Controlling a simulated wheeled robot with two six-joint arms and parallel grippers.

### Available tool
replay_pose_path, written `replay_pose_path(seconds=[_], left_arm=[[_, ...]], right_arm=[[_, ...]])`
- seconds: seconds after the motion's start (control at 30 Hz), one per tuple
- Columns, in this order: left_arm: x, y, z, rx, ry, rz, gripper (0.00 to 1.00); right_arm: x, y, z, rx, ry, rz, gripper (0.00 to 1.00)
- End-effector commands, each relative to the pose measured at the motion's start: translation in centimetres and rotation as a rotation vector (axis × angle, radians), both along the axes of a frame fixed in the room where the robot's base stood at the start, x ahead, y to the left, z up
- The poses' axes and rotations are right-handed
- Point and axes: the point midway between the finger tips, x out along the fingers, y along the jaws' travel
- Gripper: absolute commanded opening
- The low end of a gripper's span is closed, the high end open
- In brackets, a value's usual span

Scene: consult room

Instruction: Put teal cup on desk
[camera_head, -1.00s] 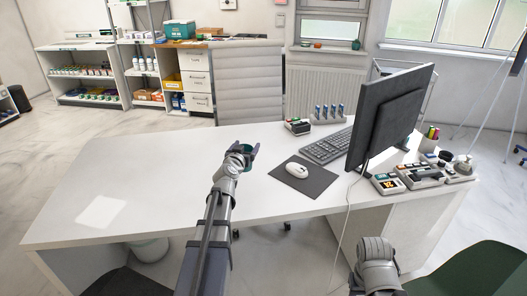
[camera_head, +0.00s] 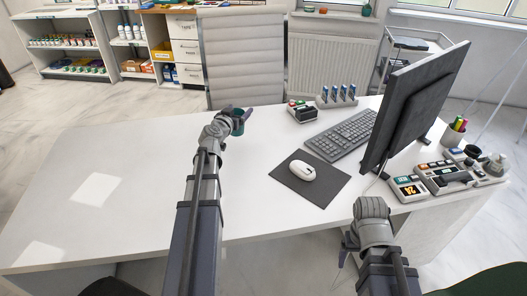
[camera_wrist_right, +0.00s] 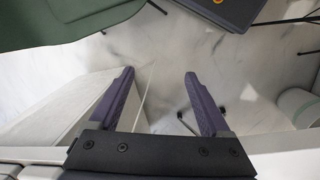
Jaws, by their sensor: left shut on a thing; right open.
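The teal cup (camera_head: 238,129) is small and partly hidden by my left gripper (camera_head: 241,116), whose jaws are shut on it. The gripper and cup are over the far middle part of the white desk (camera_head: 130,165), left of the keyboard. I cannot tell whether the cup touches the desktop. My right gripper (camera_head: 347,245) is low at the desk's near edge, with its fingers partly hidden in the head view. In the right wrist view the right gripper (camera_wrist_right: 158,77) is open and empty above the floor.
A mouse (camera_head: 302,170) on a dark mat (camera_head: 325,188), a keyboard (camera_head: 341,136) and a monitor (camera_head: 414,105) occupy the desk's right half. Small devices (camera_head: 409,187) stand at the right end. A chair (camera_head: 243,60) is behind the desk. The desk's left half is clear.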

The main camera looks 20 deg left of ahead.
Motion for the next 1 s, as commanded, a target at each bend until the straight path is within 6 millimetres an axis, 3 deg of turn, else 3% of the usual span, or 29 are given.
replay_pose_path(seconds=[0.13,0.47,1.0], left_arm=[[-1.0,1.3,0.4,0.0,-0.013,-0.076,0.14],[-1.6,1.6,0.7,0.009,-0.035,-0.131,0.14],[-1.6,1.6,-5.5,0.008,-0.034,-0.129,0.14]], right_arm=[[0.0,0.0,0.1,0.0,0.0,0.0,0.99],[0.0,0.0,0.0,0.0,0.0,0.0,1.0],[0.0,0.0,-6.3,0.0,0.0,0.0,1.0]])
